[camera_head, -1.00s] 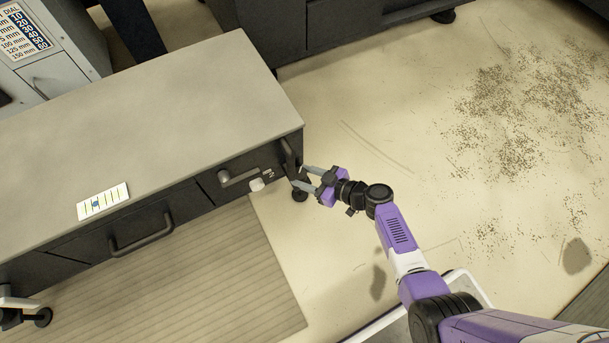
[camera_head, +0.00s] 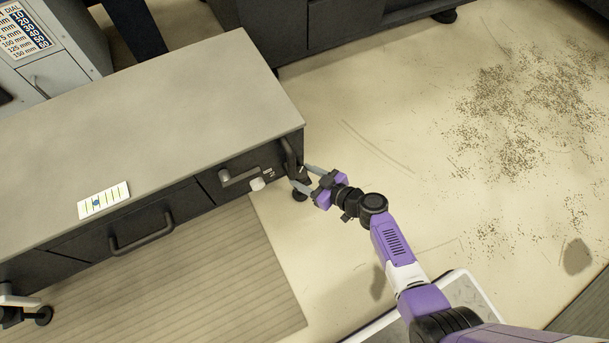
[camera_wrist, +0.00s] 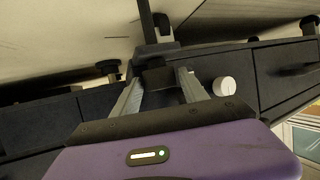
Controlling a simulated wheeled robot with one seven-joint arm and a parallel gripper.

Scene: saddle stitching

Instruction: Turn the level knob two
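A small white round knob (camera_head: 257,184) sticks out of the dark front of the bench near its right corner. It also shows in the wrist view (camera_wrist: 225,87), to the right of my fingers. A dark lever-like handle (camera_head: 289,155) is at the bench corner. My gripper (camera_head: 301,177) is beside that corner, right of the white knob and apart from it. Its two grey fingers are spread. In the wrist view a dark block (camera_wrist: 158,77) shows between the fingertips (camera_wrist: 160,73); I cannot tell whether they touch it. Which knob is number two is too small to read.
The bench (camera_head: 150,110) has a bare grey top with a striped white card (camera_head: 103,201) at its front edge. A grey handle (camera_head: 238,176) sits left of the white knob. A drawer with a bar handle (camera_head: 142,234) is further left. The floor right of the bench is open, with scattered specks.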

